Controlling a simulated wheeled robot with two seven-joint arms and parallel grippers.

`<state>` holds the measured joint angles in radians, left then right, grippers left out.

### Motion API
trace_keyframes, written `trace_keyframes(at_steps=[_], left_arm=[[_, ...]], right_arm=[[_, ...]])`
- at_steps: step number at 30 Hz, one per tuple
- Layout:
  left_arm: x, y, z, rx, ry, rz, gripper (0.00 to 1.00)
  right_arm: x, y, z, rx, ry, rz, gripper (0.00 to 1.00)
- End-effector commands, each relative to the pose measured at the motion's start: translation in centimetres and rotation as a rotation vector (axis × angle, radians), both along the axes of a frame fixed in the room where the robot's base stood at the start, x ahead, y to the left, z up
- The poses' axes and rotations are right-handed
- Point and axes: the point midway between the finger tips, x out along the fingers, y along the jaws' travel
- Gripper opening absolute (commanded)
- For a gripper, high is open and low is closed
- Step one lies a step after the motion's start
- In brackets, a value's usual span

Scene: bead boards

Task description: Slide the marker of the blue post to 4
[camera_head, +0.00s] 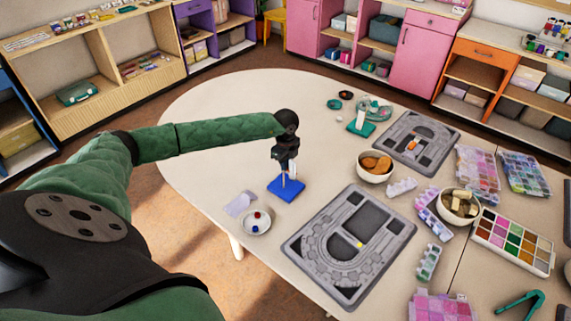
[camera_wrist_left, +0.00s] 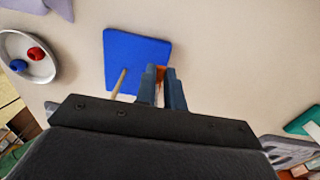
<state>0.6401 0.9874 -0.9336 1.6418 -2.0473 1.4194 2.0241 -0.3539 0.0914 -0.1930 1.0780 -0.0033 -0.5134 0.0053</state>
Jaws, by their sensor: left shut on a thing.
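The blue post stands on a square blue base (camera_head: 287,190) near the table's left front edge; the base also shows in the left wrist view (camera_wrist_left: 135,48). A thin pale rod (camera_wrist_left: 118,84) rises from it. A white upright strip (camera_head: 293,171) shows beside my gripper; its numbers are too small to read. My left gripper (camera_head: 287,168) is at the post, above the base. In the wrist view its fingers (camera_wrist_left: 161,78) are shut on a small orange piece (camera_wrist_left: 160,71), which looks like the marker. The fingers hide most of it. My right gripper is not in view.
A white dish (camera_head: 257,222) with a red and a blue bead is close in front of the post. A grey board (camera_head: 312,253) lies to the right. A teal-based post (camera_head: 361,127) stands farther back. The table left of the post is clear.

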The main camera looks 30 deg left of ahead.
Motion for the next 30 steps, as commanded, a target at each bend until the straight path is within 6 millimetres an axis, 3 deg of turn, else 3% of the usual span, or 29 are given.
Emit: trace_keyframes(at_steps=[1,4,5,17,30], left_arm=[[0.0,0.0,0.0,0.0,-0.001,0.0,0.14],[0.0,0.0,0.0,0.0,0.0,0.0,0.34],[0.0,0.0,0.0,0.0,0.0,0.0,0.36],[0.1,0.0,0.7,0.0,-0.001,-0.001,0.36],[0.1,0.0,6.8,0.0,-0.002,0.0,0.36]], right_arm=[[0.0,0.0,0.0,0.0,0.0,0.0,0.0],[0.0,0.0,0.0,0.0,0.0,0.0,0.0],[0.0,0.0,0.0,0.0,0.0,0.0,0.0],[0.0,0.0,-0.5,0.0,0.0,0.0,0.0],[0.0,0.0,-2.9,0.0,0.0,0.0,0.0]])
